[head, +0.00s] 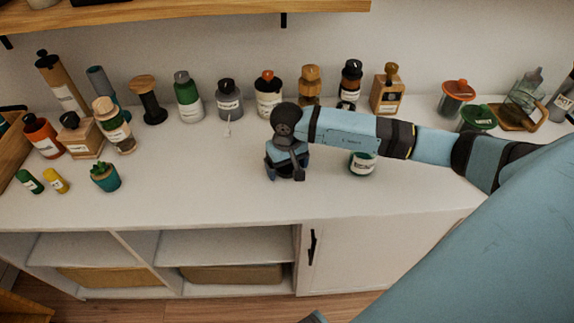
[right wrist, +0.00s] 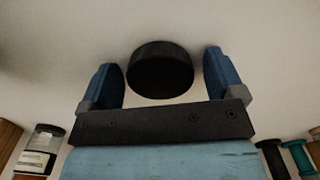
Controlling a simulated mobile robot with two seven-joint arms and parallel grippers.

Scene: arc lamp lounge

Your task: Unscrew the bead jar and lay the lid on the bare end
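My right gripper (head: 285,168) points down over the white counter top (head: 225,190), near the middle. In the right wrist view its two blue fingers (right wrist: 165,80) stand apart on either side of a dark round lid-like piece (right wrist: 160,72). A gap shows on each side of that piece, so the gripper is open around it and not pressing on it. In the head view the gripper hides most of this piece, and no jar body or beads can be made out under it. My left gripper is in neither view.
Several bottles stand along the wall, among them a green bottle (head: 188,98). A labelled green jar (head: 362,166) stands right of the gripper, under my right arm. A small potted plant (head: 106,177) stands at left. The counter between plant and gripper is clear.

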